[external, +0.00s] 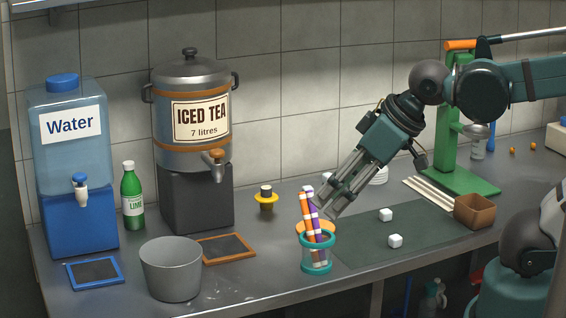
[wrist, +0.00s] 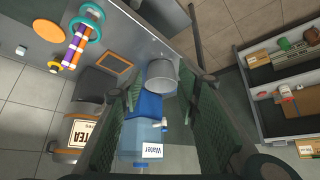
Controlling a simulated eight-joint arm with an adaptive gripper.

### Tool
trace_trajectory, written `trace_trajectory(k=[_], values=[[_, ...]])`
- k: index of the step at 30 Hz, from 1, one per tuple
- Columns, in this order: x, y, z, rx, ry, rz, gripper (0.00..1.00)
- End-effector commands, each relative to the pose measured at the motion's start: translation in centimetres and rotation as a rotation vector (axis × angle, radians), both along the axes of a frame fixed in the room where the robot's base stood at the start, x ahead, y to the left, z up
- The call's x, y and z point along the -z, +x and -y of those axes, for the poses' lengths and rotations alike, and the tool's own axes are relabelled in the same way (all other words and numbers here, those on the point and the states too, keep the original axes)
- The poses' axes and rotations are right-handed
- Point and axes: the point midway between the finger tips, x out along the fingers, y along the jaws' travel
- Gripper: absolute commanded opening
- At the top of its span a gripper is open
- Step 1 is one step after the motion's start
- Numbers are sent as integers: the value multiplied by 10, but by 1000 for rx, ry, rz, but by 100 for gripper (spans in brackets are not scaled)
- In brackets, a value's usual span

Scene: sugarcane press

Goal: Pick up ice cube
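More small white pieces show behind my gripper, partly hidden. My gripper (external: 325,207) points down and left, just behind and right of the teal-ringed cup with striped straws (external: 316,255); I cannot tell whether it touches the straws. In the wrist view my gripper (wrist: 167,88) has its fingers apart with nothing held between them. A small white cube (wrist: 20,50) shows at the left there.
A grey bucket (external: 171,270), an orange-framed slate (external: 228,249), the iced tea urn (external: 192,115) and the water dispenser (external: 68,130) stand to the left. A brown box (external: 475,211), pale sticks (external: 432,193) and the green press (external: 463,180) stand right. The mat's front is largely clear.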

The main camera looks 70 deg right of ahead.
Motion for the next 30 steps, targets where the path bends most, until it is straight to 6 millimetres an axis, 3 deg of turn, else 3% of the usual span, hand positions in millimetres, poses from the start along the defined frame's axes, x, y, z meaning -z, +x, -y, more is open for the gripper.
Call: trace_trajectory(k=[19,30], values=[[-1,5,4,11,0,-3,35],[-11,42,37,91,4,-24,35]])
